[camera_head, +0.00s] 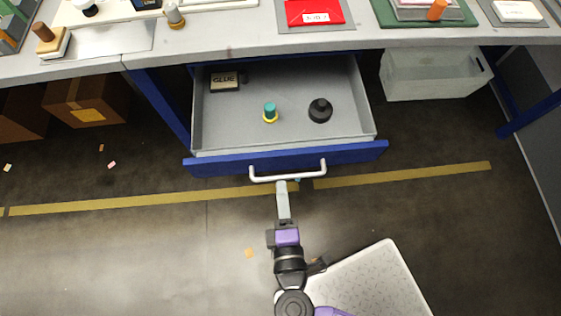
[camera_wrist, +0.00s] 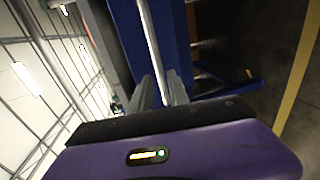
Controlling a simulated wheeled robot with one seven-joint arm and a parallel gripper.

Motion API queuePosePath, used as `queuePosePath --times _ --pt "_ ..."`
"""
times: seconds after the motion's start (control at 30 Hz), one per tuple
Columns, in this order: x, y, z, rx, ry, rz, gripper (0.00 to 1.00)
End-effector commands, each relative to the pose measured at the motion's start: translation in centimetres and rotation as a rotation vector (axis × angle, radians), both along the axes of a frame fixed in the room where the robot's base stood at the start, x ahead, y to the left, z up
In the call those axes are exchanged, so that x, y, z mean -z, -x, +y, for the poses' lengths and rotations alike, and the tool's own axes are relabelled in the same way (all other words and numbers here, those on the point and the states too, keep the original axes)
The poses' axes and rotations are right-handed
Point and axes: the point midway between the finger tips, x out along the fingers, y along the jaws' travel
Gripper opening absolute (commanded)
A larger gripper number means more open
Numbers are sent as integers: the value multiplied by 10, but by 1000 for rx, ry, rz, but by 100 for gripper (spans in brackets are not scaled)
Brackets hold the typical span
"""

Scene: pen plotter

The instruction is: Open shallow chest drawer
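The shallow drawer (camera_head: 255,138) is pulled far out from under the worktop, and its grey inside shows. Its blue front (camera_head: 225,164) carries a pale metal handle (camera_head: 305,174). My gripper (camera_head: 284,184) is at the middle of the handle. In the wrist view the handle bar (camera_wrist: 152,40) runs between the two fingers of my gripper (camera_wrist: 160,84), which look closed around it. The finger contact itself is partly hidden.
The drawer holds a box marked glue (camera_head: 225,82), a teal-and-yellow piece (camera_head: 270,112) and a black piece (camera_head: 320,110). A grey bin (camera_head: 430,75) is under the worktop at right, and cardboard boxes (camera_head: 95,98) are at left. The floor in front is mostly clear.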

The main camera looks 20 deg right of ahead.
Motion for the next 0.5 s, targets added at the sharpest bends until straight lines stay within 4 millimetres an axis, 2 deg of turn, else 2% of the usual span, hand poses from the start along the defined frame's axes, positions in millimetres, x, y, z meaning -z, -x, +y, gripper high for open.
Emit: queuePosePath --times 0.1,0.2,0.5 --pt "-3 15 5 -2 0 2 22" --pt "-5 23 8 -1 -1 1 22" --pt "-6 26 9 0 0 0 22"
